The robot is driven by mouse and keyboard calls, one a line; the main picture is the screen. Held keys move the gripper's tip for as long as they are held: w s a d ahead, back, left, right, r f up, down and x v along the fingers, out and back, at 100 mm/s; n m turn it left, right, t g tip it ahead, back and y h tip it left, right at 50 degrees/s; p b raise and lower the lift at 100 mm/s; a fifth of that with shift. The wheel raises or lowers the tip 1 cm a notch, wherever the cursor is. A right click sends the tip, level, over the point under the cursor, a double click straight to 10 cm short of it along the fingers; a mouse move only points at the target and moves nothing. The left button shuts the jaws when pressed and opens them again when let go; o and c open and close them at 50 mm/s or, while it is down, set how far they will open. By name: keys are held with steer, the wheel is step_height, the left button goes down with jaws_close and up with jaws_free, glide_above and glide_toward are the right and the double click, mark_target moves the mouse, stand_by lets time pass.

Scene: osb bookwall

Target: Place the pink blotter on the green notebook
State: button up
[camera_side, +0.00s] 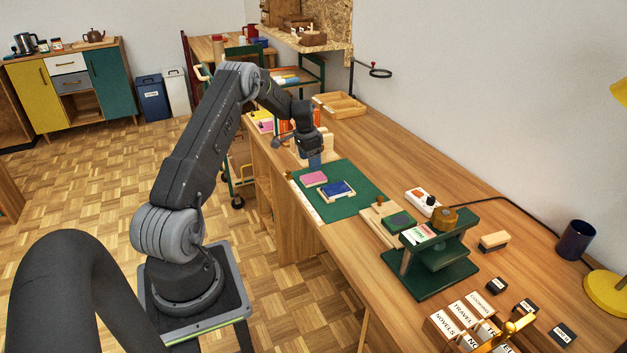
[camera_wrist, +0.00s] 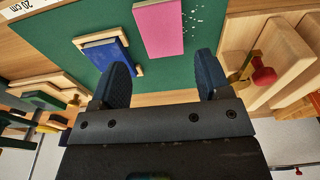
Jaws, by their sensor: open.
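The pink blotter (camera_side: 315,178) lies flat on the green mat (camera_side: 357,206). In the wrist view the pink blotter (camera_wrist: 158,27) is ahead of my fingers, with white specks on the mat beside it. A green block that looks like the green notebook (camera_side: 400,221) lies on a wooden board, nearer the side camera than the mat. A dark green piece at the left of the wrist view (camera_wrist: 42,100) may be it. My gripper (camera_side: 314,161) is above the mat's far end, beyond the blotter. In the wrist view its fingers (camera_wrist: 163,76) are apart and empty.
A blue book (camera_side: 338,189) sits on a small wooden stand beside the blotter. A dark green press-like stand (camera_side: 432,260) is close to the green block. Wooden pieces with a red knob (camera_wrist: 264,76) stand near my right finger. The mat's near end is clear.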

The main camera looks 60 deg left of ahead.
mark_target(314, 177)
steer(key=shift+w+a+f, duration=0.1)
steer(key=shift+w+f, duration=0.1)
steer(key=shift+f, duration=0.95)
steer(key=shift+w+d+f, duration=0.1)
steer(key=shift+w+f, duration=0.15)
steer(key=shift+f, duration=0.9)
steer(key=shift+w+a+f, duration=0.1)
steer(key=shift+w+f, duration=0.1)
steer(key=shift+f, duration=0.95)
steer(key=shift+c, duration=0.2)
steer(key=c, duration=0.7)
steer(key=shift+r, duration=0.15)
